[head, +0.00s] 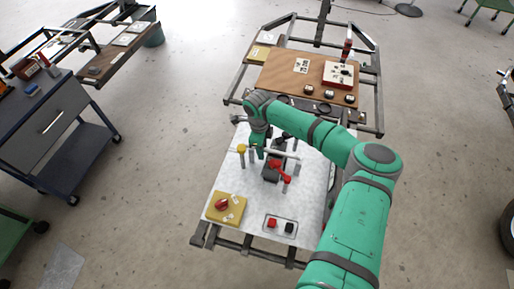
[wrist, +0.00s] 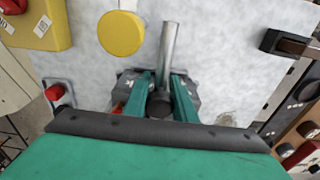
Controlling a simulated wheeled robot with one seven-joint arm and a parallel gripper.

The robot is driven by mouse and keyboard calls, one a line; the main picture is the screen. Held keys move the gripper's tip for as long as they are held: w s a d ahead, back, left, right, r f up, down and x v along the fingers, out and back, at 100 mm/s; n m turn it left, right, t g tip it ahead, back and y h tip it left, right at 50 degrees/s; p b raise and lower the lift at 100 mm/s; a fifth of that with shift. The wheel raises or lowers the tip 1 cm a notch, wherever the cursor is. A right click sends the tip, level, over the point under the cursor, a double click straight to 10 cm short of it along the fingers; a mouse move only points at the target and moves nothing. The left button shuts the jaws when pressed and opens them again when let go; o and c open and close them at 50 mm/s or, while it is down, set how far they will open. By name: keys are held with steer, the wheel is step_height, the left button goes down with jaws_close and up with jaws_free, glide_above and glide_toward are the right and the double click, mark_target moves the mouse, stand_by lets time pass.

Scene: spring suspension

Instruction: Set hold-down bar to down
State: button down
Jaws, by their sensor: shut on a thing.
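My gripper (head: 258,152) is over the white worktop (head: 218,178), beside the small clamp fixture with red handles (head: 277,165). In the wrist view, my gripper's two green fingers (wrist: 165,92) are shut on a grey metal bar (wrist: 169,48) near its dark rounded end (wrist: 159,104). This looks like the hold-down bar. A pale bar (head: 283,153) also shows beside my gripper in the head view, partly hidden by my arm. A yellow knob (wrist: 121,34) stands close by, apart from the fingers; it also shows in the head view (head: 241,148). I cannot tell the bar's exact tilt.
A wooden panel with dials (head: 285,72) lies behind. A grey drawer cart (head: 45,122) stands at left.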

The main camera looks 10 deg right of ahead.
steer(key=shift+d, duration=0.1)
stand_by(0.3)
steer(key=c, duration=1.5)
jaws_free()
steer(key=shift+w+r, duration=0.15)
steer(key=shift+r, duration=0.2)
steer(key=r, duration=0.6)
steer(key=a+r, duration=0.1)
steer(key=r, duration=0.3)
steer(key=shift+w, duration=0.15)
